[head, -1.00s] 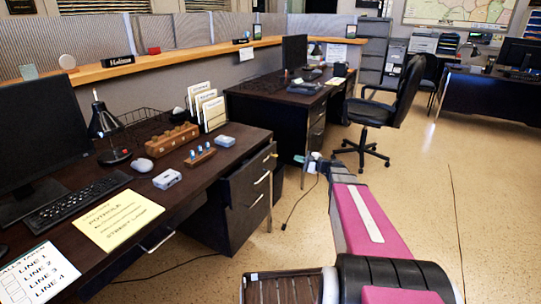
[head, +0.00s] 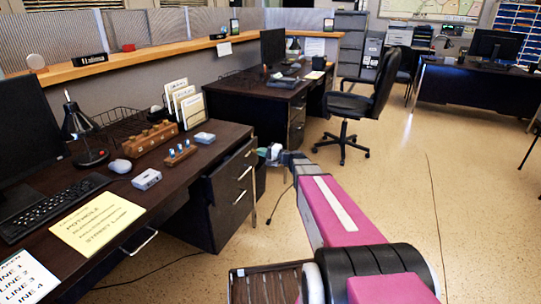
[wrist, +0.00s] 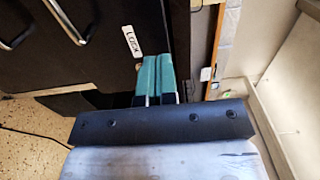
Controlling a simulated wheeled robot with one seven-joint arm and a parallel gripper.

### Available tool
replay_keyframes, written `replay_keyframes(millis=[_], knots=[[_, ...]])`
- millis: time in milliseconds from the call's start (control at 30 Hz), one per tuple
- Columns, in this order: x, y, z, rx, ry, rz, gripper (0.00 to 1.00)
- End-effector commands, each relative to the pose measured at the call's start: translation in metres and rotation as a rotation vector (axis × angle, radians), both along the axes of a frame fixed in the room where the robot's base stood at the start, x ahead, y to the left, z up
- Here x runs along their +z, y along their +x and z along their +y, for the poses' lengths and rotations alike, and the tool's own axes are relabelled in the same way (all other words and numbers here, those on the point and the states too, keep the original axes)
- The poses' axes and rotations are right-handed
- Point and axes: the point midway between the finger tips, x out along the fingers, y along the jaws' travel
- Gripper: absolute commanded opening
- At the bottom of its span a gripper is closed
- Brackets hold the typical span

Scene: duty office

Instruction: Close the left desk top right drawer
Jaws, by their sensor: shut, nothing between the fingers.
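The left desk (head: 150,190) has a dark drawer stack at its right end. Its top right drawer (head: 232,168) has a silver bar handle; it looks pulled out a little, but how far is hard to tell. My gripper (head: 268,153) is at the right edge of this drawer's front, high up near the desktop. In the wrist view, the teal fingers of my gripper (wrist: 153,75) are together and empty. They point at the dark front (wrist: 90,65) beside a white LOCK label (wrist: 132,42). Whether they touch it is unclear. Two bar handles show at upper left.
The desktop carries a lamp (head: 80,130), keyboard (head: 50,207), mouse, papers and wooden holders. A second desk (head: 285,105) and a black office chair (head: 355,105) stand behind. A cable lies along the floor by the drawers. Open floor (head: 410,190) is to the right.

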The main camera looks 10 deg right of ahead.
Motion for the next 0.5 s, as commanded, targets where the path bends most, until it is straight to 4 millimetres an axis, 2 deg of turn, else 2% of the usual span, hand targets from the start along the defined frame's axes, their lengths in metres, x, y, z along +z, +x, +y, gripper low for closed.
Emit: replay_keyframes(millis=[200,500], knots=[[0.0,0.022,0.03,0.002,0.001,-0.001,0.0],[0.0,0.032,0.047,0.0,0.001,0.0,0.0]])
